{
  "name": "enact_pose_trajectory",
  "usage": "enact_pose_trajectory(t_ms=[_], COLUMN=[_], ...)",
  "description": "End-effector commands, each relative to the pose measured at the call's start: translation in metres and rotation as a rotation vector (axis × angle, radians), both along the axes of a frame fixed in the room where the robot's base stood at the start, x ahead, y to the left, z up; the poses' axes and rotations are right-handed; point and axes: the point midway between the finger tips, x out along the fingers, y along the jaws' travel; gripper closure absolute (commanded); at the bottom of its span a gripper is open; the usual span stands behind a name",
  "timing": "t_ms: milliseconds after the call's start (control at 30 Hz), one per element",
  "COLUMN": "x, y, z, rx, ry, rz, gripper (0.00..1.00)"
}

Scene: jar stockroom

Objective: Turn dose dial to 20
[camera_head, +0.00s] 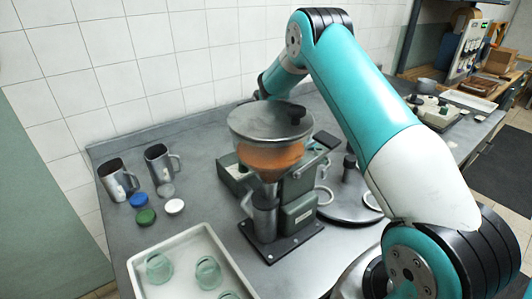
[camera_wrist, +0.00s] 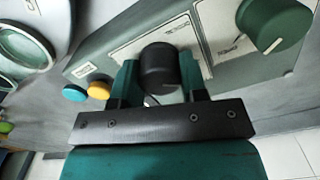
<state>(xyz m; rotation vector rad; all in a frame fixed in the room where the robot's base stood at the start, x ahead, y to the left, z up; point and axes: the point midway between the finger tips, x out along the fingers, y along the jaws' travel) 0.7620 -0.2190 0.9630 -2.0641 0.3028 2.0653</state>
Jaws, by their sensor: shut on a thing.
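In the wrist view, my gripper (camera_wrist: 159,80) is shut on a black round knob (camera_wrist: 159,68), with one green finger on each side of it. The knob stands out from a grey-green panel (camera_wrist: 110,35) with white printed labels; their text and any dial numbers are too small to read. A larger dark green dial (camera_wrist: 275,28) with a white pointer line sits to the right on the same panel, apart from the fingers. I cannot tell from the labels which of them is the dose dial.
A teal button (camera_wrist: 75,93) and an orange button (camera_wrist: 98,90) sit left of the knob. In the head view, a dispenser (camera_head: 268,130) with orange contents stands mid-bench. Metal mugs (camera_head: 118,182), coloured lids (camera_head: 146,216) and a white tray (camera_head: 140,262) of glass jars are to the left.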

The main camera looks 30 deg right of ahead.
Motion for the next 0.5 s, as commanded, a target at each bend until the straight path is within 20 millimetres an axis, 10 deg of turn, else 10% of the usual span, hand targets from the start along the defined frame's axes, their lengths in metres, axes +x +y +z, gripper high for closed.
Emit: enact_pose_trajectory(t_ms=[267,300,500], x=[0.0001,0.0,0.0001], y=[-0.0004,-0.0005,-0.0003], z=[0.0008,0.0008,0.0006], rx=[0.0,0.0,0.0], ry=[0.0,0.0,-0.001], rz=[-0.001,-0.001,-0.001], gripper=[0.84,0.53,0.35])
